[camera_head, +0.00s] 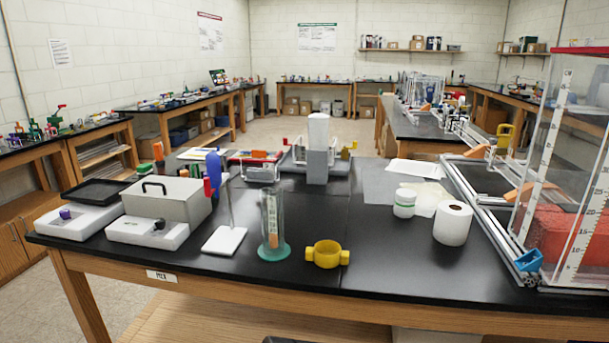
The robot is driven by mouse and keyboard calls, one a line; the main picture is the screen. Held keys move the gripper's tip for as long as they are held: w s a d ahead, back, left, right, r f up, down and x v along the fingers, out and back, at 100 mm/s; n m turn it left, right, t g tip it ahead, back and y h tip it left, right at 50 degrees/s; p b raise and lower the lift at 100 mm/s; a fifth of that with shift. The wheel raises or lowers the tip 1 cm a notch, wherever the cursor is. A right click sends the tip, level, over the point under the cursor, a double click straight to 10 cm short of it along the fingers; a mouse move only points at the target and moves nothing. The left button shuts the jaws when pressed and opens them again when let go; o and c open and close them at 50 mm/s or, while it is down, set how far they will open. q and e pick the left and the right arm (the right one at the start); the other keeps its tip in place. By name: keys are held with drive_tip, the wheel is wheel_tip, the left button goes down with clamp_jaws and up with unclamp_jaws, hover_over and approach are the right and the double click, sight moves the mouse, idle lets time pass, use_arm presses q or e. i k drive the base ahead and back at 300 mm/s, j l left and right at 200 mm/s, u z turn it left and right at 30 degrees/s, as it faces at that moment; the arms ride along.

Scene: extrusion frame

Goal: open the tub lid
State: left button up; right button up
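A small white tub (403,206) with a green band stands upright on the black bench top (310,279), right of the middle. A white lid (406,194) appears to sit on its top. The tub is close to the left of a white paper roll (453,224). Neither of my grippers is in the head view, so nothing is seen touching the tub.
A yellow ring-shaped piece (327,254) and a clear cylinder with a teal base (273,252) stand to the tub's left. A clear-walled tank (556,165) and metal extrusion frame (481,216) fill the right.

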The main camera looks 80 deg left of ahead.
sight(181, 189)
drive_tip(key=u, duration=3.6)
